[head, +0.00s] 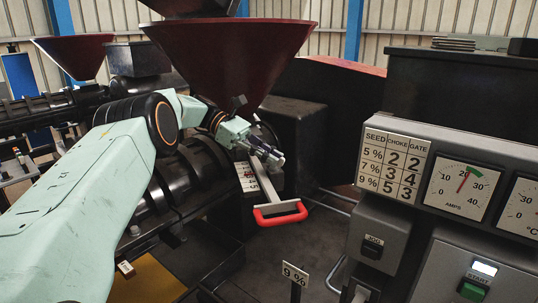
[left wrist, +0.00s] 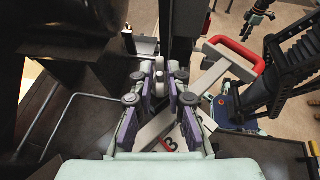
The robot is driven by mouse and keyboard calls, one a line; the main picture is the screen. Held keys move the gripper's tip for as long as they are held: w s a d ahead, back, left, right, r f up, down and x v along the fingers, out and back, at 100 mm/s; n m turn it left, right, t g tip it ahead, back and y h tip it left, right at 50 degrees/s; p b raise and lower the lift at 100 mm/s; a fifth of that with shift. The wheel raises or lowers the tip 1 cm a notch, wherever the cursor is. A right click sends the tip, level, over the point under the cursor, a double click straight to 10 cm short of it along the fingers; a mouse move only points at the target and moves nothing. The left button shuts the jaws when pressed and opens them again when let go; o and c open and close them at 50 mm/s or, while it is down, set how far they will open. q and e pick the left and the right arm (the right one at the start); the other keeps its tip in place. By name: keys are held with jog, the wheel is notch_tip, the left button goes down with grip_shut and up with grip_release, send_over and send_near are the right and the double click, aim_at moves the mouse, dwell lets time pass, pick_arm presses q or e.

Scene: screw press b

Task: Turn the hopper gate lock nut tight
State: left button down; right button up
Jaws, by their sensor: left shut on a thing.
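My left gripper (head: 268,153) reaches in from the left, below the dark red hopper (head: 215,60). In the left wrist view its purple-padded fingers (left wrist: 161,95) are closed around a small pale metal piece, the lock nut (left wrist: 160,84). The fingers cover most of the nut, so its angle and tightness cannot be told. The gate is a flat pale metal slide (head: 265,180) with a red handle (head: 281,213) sticking out to the front. The handle also shows at the upper right of the left wrist view (left wrist: 238,55). My right gripper is not in view.
A number scale (head: 246,178) sits beside the gate slide. At right stands a control panel with a seed, choke and gate chart (head: 393,165) and an amps dial (head: 462,190). A "9 %" sign (head: 295,274) stands in front. Dark press barrels lie under my left arm.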

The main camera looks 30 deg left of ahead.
pick_arm(q)
jog(key=c, duration=1.4)
grip_release()
jog(key=shift+f, duration=0.2)
jog(key=shift+c, duration=0.2)
jog(key=shift+r, duration=0.15)
notch_tip(320, 180, up, 10)
jog(key=shift+f, duration=0.1)
